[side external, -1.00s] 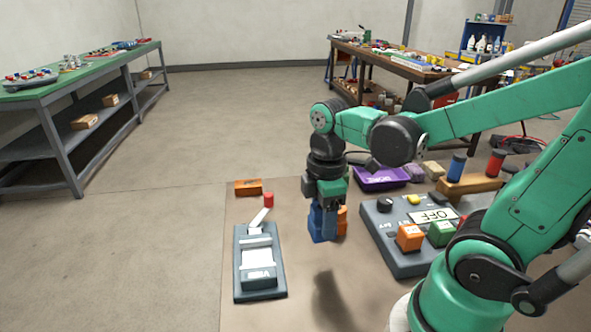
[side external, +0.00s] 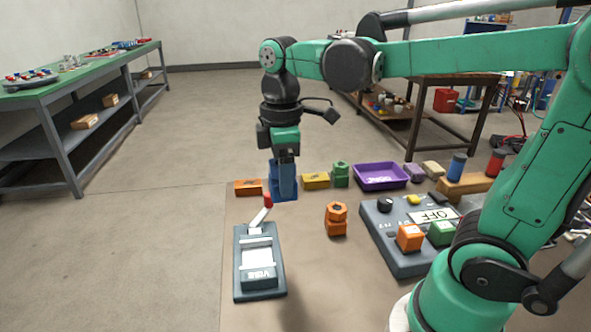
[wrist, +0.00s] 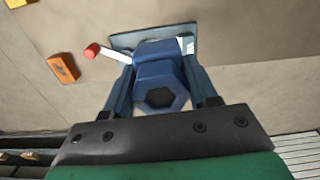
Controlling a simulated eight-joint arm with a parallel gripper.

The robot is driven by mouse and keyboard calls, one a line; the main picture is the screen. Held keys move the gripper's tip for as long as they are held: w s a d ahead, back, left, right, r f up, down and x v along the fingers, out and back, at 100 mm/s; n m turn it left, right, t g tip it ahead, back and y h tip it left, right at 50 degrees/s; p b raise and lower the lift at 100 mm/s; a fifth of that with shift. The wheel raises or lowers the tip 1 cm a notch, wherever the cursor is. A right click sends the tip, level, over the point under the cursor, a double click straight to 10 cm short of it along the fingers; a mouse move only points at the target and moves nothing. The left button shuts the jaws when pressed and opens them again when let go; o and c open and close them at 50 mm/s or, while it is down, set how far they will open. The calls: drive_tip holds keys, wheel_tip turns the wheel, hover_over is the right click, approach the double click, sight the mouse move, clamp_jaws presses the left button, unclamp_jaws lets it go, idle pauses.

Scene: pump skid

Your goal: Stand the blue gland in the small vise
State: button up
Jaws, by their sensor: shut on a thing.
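The blue gland (wrist: 158,82) is held between the two fingers of my gripper (wrist: 160,78), its hexagonal end with a dark hole facing the wrist camera. The small vise (side external: 259,277) is a grey block with a white middle and a red-tipped handle (side external: 267,201). In the wrist view the vise (wrist: 121,41) is partly hidden behind the gland.
An orange two-part fitting (side external: 336,219) stands right of the vise. An orange block (side external: 247,188), a yellow block (side external: 315,181), a green fitting (side external: 341,175) and a purple tray (side external: 379,178) line the back. A grey panel (side external: 388,255) with orange and green blocks lies right.

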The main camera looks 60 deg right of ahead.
drive_tip(key=shift+w+a+f, duration=0.55)
drive_tip(key=shift+a+f, duration=0.1)
drive_tip(key=shift+f, duration=1.05)
drive_tip(key=shift+w+a+f, duration=0.5)
drive_tip(key=shift+a+f, duration=0.1)
drive_tip(key=shift+f, duration=1.1)
drive_tip(key=shift+w+a+f, duration=0.55)
drive_tip(key=shift+a+f, duration=0.1)
drive_tip(key=shift+f, duration=1.05)
drive_tip(key=shift+f, duration=1.25)
drive_tip(key=o, duration=1.2)
drive_tip(key=shift+r, duration=0.1)
drive_tip(key=shift+r, duration=2.75)
